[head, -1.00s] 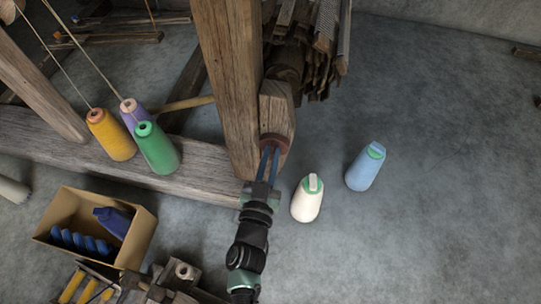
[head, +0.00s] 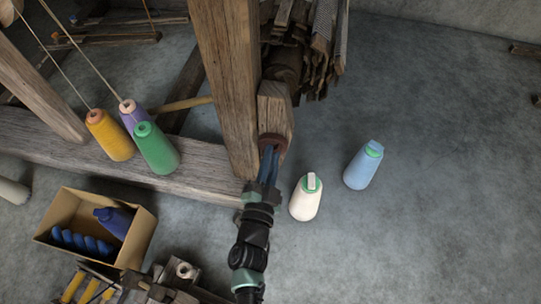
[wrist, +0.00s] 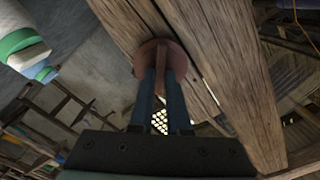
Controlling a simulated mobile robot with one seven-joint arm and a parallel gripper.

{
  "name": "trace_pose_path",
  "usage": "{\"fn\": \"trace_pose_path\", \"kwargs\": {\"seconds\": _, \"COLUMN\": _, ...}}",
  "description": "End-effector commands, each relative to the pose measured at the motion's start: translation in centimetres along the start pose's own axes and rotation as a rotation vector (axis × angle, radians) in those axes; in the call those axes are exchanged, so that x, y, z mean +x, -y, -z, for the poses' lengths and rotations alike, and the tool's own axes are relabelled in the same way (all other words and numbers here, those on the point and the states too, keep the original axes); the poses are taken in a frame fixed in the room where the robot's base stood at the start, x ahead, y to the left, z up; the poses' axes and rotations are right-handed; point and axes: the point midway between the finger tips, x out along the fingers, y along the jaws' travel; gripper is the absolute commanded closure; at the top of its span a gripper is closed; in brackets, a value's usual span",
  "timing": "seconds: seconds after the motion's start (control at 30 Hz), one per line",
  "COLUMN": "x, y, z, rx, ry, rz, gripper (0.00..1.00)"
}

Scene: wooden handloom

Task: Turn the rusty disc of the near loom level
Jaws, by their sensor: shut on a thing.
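The rusty disc (head: 273,140) is a small reddish-brown round piece on the end of a wooden block beside the loom's upright post (head: 226,75). In the wrist view the disc (wrist: 160,55) shows a raised rib running down between my fingers. My gripper (head: 269,158) is at the disc, its two blue fingers close together. In the wrist view my gripper (wrist: 161,80) is shut on the rib of the disc, one finger on each side. The fingers hide part of the disc in the head view.
Orange (head: 110,136), green (head: 157,149) and purple (head: 131,115) cones stand on the loom beam (head: 205,172). A cardboard box (head: 140,240) sits lower left.

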Motion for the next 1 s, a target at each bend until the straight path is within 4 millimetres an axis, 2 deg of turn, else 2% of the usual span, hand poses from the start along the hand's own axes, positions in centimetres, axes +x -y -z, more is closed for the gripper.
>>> {"fn": "trace_pose_path", "kwargs": {"seconds": 0.6, "x": -0.17, "y": -0.49, "z": -0.36, "rx": 0.570, "ry": 0.002, "rz": -0.002, "gripper": 1.00}}
{"fn": "trace_pose_path", "kwargs": {"seconds": 1.0, "x": -0.19, "y": -0.59, "z": -0.41, "rx": 0.800, "ry": 0.001, "rz": -0.003, "gripper": 1.00}}
